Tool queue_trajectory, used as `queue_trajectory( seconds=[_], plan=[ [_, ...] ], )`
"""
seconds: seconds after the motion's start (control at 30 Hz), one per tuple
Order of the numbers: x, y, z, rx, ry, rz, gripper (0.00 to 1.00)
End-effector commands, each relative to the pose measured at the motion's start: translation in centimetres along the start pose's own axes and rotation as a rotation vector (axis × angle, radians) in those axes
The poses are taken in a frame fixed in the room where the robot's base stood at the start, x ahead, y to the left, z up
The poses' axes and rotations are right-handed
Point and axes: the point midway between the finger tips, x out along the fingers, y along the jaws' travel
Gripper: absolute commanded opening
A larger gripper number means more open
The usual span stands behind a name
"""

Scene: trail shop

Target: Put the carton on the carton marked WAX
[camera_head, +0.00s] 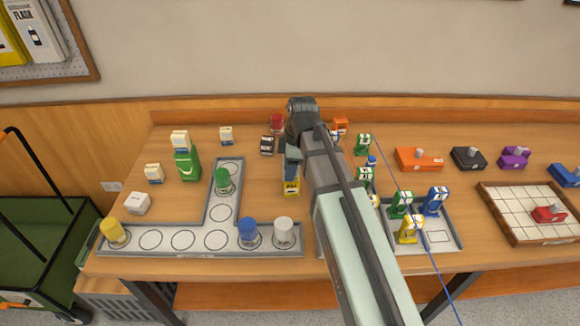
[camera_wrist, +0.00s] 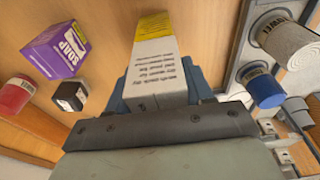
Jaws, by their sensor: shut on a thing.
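My gripper (camera_wrist: 165,92) is shut on a white carton (camera_wrist: 158,75) with small dark print and a yellow band at its far end. In the head view the yellow part of this held carton (camera_head: 291,188) shows below my gripper (camera_head: 291,168), right of the grey tray's upright arm. I cannot tell whether its lower end touches the table. No marking WAX can be read in either view. Small cartons stand about: a cream one (camera_head: 226,136), another cream one (camera_head: 154,174), a white one (camera_head: 138,203), and a green one (camera_head: 187,164) with a cream carton on top.
A grey tray (camera_head: 165,252) holds yellow, green, blue and white cylinders. A purple SOAP box (camera_wrist: 62,52), a red cylinder (camera_wrist: 14,95) and a dark box (camera_wrist: 70,97) are near the gripper. Right of my arm are a tray (camera_head: 455,240) and a tiled wooden tray (camera_head: 490,200).

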Motion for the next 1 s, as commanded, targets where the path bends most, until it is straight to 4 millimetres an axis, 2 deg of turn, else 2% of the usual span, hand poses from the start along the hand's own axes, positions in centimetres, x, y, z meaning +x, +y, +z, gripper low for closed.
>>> queue_trajectory(
  seconds=[0.07, 0.1, 0.33, 0.73, 1.0],
  plan=[
    [0.2, 0.0, 0.0, 0.0, 0.0, 0.0, 0.17],
    [0.2, 0.0, 0.0, 0.0, 0.0, 0.0, 0.53],
    [0.2, 0.0, 0.0, 0.0, 0.0, 0.0, 0.75],
    [-0.4, 0.0, 0.0, 0.0, 0.0, 0.001, 0.77],
    [-3.6, 0.1, 0.0, 0.0, 0.0, 0.002, 0.77]
  ],
)
